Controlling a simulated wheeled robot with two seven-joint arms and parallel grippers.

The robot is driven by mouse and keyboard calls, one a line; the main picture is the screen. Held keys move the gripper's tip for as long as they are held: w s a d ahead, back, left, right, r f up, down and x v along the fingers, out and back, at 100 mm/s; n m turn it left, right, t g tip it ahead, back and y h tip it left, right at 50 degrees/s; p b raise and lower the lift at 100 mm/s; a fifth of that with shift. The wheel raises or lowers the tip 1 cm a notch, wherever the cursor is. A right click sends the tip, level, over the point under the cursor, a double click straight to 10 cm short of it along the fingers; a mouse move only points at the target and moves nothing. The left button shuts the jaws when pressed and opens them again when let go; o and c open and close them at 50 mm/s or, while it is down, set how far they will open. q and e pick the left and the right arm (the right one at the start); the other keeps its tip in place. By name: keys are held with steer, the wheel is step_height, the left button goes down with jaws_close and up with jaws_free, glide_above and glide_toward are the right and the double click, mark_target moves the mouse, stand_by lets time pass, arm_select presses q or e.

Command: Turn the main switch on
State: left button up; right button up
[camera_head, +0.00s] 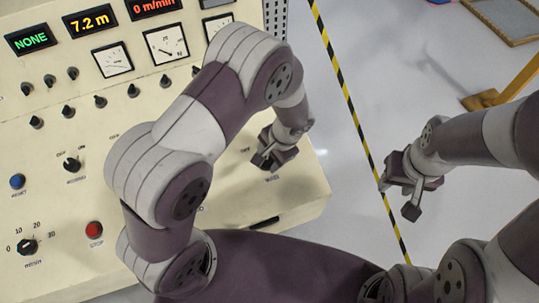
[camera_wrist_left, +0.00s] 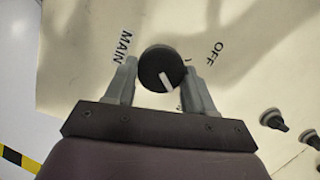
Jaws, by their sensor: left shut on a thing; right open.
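The main switch is a round black knob (camera_wrist_left: 158,66) with a white pointer mark, seen in the left wrist view. "MAIN" is printed to its left and "OFF" to its right. The pointer mark points down and slightly right in that view. My left gripper (camera_head: 264,162) is shut on the knob, one finger on each side of it. It shows in the left wrist view as well (camera_wrist_left: 160,72). In the head view the gripper hides the knob. My right gripper (camera_head: 396,198) is open and empty, over the floor to the right of the panel.
The cream control panel (camera_head: 50,130) carries several small switches, gauges and lit displays. A blue button (camera_head: 17,181), a red stop button (camera_head: 94,229) and a speed dial (camera_head: 27,245) are at the left. Yellow-black tape (camera_head: 345,88) crosses the open floor.

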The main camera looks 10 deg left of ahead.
arm_select(q)
steer(key=shift+w+r, duration=0.1)
steer(key=o, duration=1)
steer(key=shift+o, duration=0.2)
steer(key=b+v, duration=0.1)
steer(key=v, duration=1.1)
steer(key=shift+r, duration=0.35)
steer(key=shift+d, duration=0.1)
